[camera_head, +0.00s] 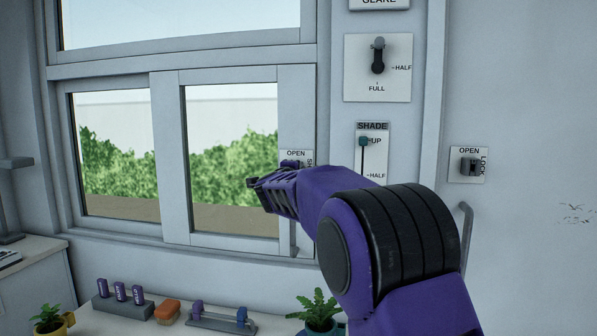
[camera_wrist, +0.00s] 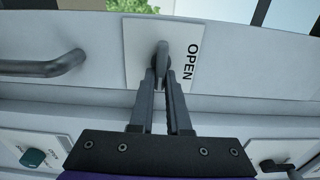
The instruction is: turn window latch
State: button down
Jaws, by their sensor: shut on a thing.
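The window latch is a small grey lever (camera_wrist: 162,50) on a white plate (camera_wrist: 138,45) lettered OPEN, on the window frame. In the head view the plate (camera_head: 296,154) has OPEN along its top and a second word, partly covered, down its right side. My gripper (camera_wrist: 161,84) reaches the latch, with its two dark fingertips closed on the lever. In the head view my purple gripper (camera_head: 284,188) covers the lower part of the plate, so its fingertips are hard to make out. The lever's exact angle is hard to tell.
A bar handle (camera_wrist: 45,66) sits just below the latch. A lock (camera_head: 470,166) is farther right.

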jog(key=c, duration=0.9)
grip_release()
jog(key=s+a, duration=0.1)
jog(key=s, duration=0.4)
jog(key=s+a, duration=0.1)
jog(key=s, duration=0.5)
jog(key=s+a+b, duration=0.1)
jog(key=s, duration=0.5)
jog(key=shift+a, duration=0.25)
